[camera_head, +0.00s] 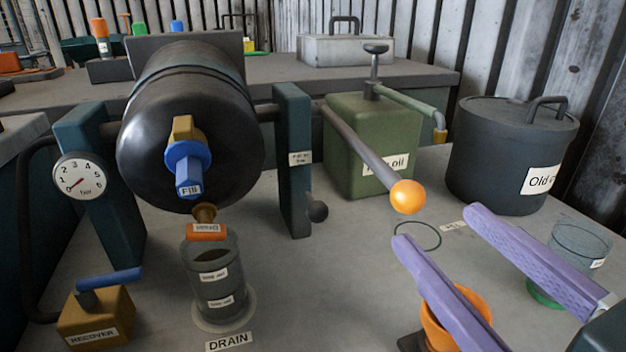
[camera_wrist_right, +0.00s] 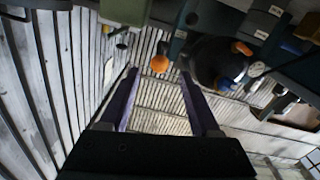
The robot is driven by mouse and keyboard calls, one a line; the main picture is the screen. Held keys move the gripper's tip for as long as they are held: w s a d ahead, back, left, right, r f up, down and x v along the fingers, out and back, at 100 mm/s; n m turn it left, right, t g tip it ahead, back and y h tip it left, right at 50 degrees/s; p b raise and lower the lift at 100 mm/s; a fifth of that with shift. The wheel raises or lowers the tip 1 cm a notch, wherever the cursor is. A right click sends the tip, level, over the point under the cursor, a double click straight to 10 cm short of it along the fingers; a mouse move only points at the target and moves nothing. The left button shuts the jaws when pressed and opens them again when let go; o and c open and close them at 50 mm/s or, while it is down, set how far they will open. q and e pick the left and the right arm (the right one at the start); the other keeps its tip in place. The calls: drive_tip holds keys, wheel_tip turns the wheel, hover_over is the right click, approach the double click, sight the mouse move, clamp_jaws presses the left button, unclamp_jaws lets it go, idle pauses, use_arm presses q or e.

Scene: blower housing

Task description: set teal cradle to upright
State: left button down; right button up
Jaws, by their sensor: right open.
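The teal cradle (camera_head: 292,160) has two posts and carries a black drum (camera_head: 190,130). The drum lies on its side, its blue fill fitting (camera_head: 187,165) pointing toward me and slightly down. A grey lever with an orange ball knob (camera_head: 408,197) slants down to the right from the cradle's right post. My right gripper (camera_head: 436,225), with purple fingers, is open and empty. Its fingertips are close to the knob, apart from it in the head view. In the right wrist view the orange knob (camera_wrist_right: 160,63) shows just beyond the fingertips. My left gripper is out of view.
A green oil can (camera_head: 350,150) stands behind the lever, and a dark lidded pot (camera_head: 510,155) stands to the right. An orange cup (camera_head: 455,320) is partly hidden under my right fingers. A glass jar (camera_head: 580,245) is at the right. A drain jar (camera_head: 218,280) stands below the drum.

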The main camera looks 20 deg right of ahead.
sight(393, 172)
drive_tip(key=w+b, duration=0.1)
drive_tip(key=w, duration=0.8)
drive_tip(key=shift+w+a+r, duration=0.1)
drive_tip(key=shift+w, duration=0.05)
clamp_jaws()
idle(1.1)
